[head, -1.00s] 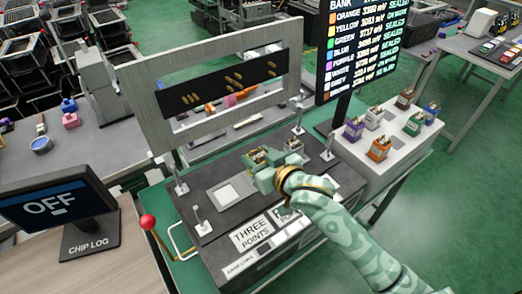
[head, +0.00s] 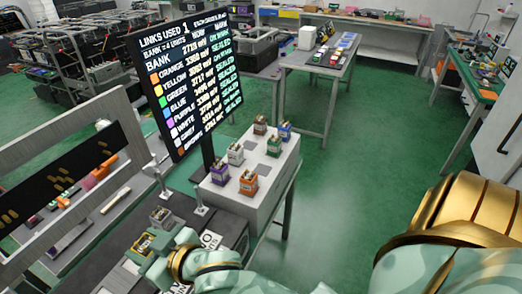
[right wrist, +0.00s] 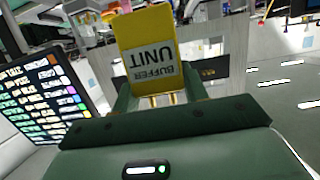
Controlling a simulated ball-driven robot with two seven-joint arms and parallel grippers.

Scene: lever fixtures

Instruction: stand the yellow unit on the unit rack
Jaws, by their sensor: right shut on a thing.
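The yellow unit (head: 143,243), a small block with terminals on top, is between the fingers of my right gripper (head: 153,249) over the dark bench fixture at the lower left. In the right wrist view the yellow unit (right wrist: 148,48) fills the space ahead of the palm, its "BUFFER UNIT" label upside down, and the gripper (right wrist: 160,95) is shut on it. I cannot tell whether it touches the fixture. The pale unit rack (head: 262,205) stands right of it, carrying purple, white, brown, orange, green and blue units in two rows, with bare gaps within the rows. My left gripper is not in view.
A grey unit (head: 162,216) stands just behind my right gripper. A tall black screen (head: 185,80) rises between the fixture and the rack's far left. The slotted grey panel (head: 75,170) stands at left. Green floor lies open right of the rack.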

